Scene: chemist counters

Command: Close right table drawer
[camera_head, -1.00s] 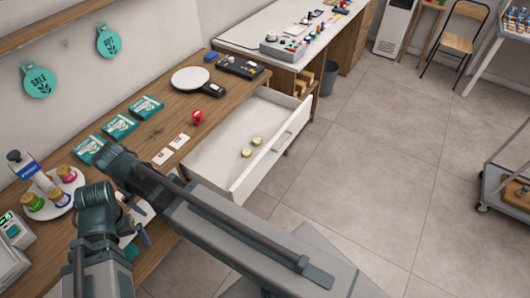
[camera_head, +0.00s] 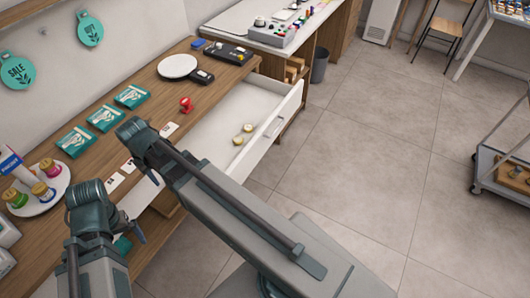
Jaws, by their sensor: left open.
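The right table drawer (camera_head: 212,146) is white and stands pulled out from under the wooden table (camera_head: 190,103). Its front panel (camera_head: 258,147) with a handle faces the floor at the right. Two small round pale-topped items (camera_head: 243,134) lie inside it. My left gripper (camera_head: 143,213) is at the lower left, partly hidden by my arm; it is open, with nothing seen in it. It is well to the left of the drawer front and not touching it. My long grey arm link covers the near side of the drawer. My right gripper is not seen.
A bin (camera_head: 319,66) stands beyond the drawer. A cart (camera_head: 505,170) is at right. The tiled floor (camera_head: 370,150) between is clear.

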